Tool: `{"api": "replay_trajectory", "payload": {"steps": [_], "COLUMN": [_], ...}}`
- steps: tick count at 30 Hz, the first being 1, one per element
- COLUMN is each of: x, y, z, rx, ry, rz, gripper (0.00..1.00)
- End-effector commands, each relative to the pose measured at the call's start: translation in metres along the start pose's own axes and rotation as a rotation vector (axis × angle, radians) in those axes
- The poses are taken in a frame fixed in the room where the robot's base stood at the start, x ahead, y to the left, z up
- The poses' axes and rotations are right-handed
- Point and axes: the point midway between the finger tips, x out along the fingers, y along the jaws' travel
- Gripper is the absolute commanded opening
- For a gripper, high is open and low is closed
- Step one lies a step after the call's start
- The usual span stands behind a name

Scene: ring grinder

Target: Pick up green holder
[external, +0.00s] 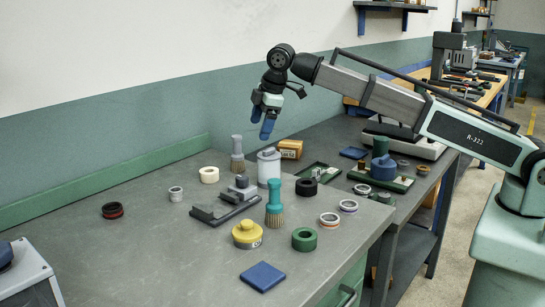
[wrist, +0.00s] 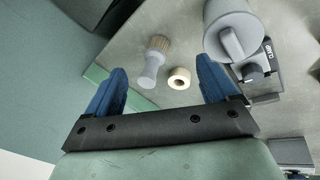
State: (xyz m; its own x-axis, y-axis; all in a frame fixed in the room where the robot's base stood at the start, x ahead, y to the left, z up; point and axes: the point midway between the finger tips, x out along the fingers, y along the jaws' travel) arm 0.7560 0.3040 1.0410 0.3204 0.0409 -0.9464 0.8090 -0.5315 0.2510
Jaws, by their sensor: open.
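A short dark-green ring-shaped piece (external: 304,239), the green thing that best fits the holder, stands on the grey workbench near its front right edge in the external view. I cannot tell for sure that it is the holder. It does not show in the wrist view. My gripper (external: 262,122) is raised well above the back of the bench, far up and left of the green ring. Its blue fingers also show spread apart in the wrist view (wrist: 160,78), with nothing held between them.
Near the green ring are a yellow-topped tin (external: 247,234), a teal brush (external: 274,204), a white-orange ring (external: 329,220) and a blue block (external: 262,276). The grey canister (external: 269,168) and grey brush (external: 237,156) stand farther back.

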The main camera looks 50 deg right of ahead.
Motion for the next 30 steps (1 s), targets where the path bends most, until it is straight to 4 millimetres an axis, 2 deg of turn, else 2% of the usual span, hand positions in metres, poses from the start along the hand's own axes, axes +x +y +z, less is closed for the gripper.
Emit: {"api": "replay_trajectory", "payload": {"steps": [1,10,18,21,25,30], "x": [-0.005,-0.036,-0.071,-0.083,-0.096,-0.104], "y": [-0.024,-0.15,-0.268,-0.304,-0.338,-0.36], "z": [-0.009,-0.041,-0.049,-0.047,-0.043,-0.04], "rx": [-0.026,-0.166,-0.307,-0.355,-0.4,-0.43], "ry": [-0.003,-0.041,-0.092,-0.11,-0.131,-0.145], "rz": [-0.02,-0.132,-0.226,-0.254,-0.279,-0.294], "gripper": [0.87,0.87,0.87,0.87,0.87,0.87]}}
